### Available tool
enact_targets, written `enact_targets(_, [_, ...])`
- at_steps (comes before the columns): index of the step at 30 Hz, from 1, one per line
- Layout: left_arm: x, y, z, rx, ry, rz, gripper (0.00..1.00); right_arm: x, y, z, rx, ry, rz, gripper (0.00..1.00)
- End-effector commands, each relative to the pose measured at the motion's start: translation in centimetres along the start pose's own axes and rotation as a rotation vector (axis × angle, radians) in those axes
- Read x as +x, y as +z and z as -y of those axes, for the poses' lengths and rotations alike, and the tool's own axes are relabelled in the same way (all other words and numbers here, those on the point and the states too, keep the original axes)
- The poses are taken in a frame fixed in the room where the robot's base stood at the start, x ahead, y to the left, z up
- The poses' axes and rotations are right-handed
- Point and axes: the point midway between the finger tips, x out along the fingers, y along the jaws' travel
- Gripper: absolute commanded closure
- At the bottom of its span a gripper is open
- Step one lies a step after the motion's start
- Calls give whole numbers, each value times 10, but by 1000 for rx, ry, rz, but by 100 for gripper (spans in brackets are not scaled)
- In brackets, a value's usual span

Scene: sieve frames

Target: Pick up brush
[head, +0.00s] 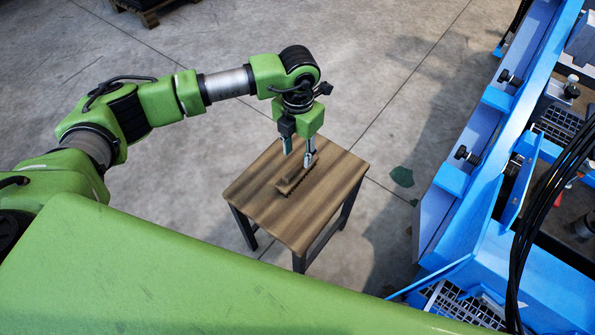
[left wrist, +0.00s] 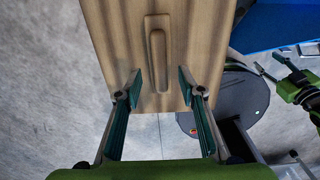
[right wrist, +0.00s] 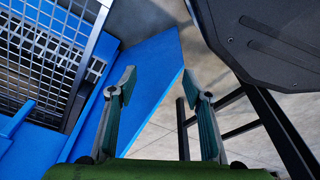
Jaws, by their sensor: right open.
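The brush (head: 290,184), with a brown wooden back and dark bristles, lies on a small wooden table (head: 250,195). My left gripper (head: 299,158) points down over the brush, its two fingers apart. In the left wrist view the brush (left wrist: 157,50) runs lengthwise away from me. Its near end shows between the open fingertips of the left gripper (left wrist: 160,84), with a gap on both sides. I cannot tell the exact height of the fingertips above it. My right gripper (right wrist: 159,86) is open and empty, away from the table.
The table has dark legs and a top otherwise bare. A blue machine frame (head: 475,150) with black cables (head: 550,220) stands to the right. The concrete floor (head: 400,70) around the table is mostly clear. In the right wrist view, blue structure (right wrist: 150,75) stands close beyond the fingers.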

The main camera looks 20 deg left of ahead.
Motion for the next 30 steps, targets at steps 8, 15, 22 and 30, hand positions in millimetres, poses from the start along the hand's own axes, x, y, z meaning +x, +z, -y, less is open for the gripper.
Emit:
enact_targets(8, [35, -3, 0, -1, 0, -4, 64, -3, -4, 0, 1, 1, 0, 54])
enact_targets(15, [51, -1, 0, 1, 0, 0, 64, -15, -14, 0, 2, 0, -14, 54])
enact_targets(22, [51, -2, 0, 1, 0, 0, 95, -13, -6, 0, 2, 0, -1, 54])
enact_targets(30, [50, -1, 0, 0, -1, 0, 100, -13, -7, 0, 2, 1, -3, 54])
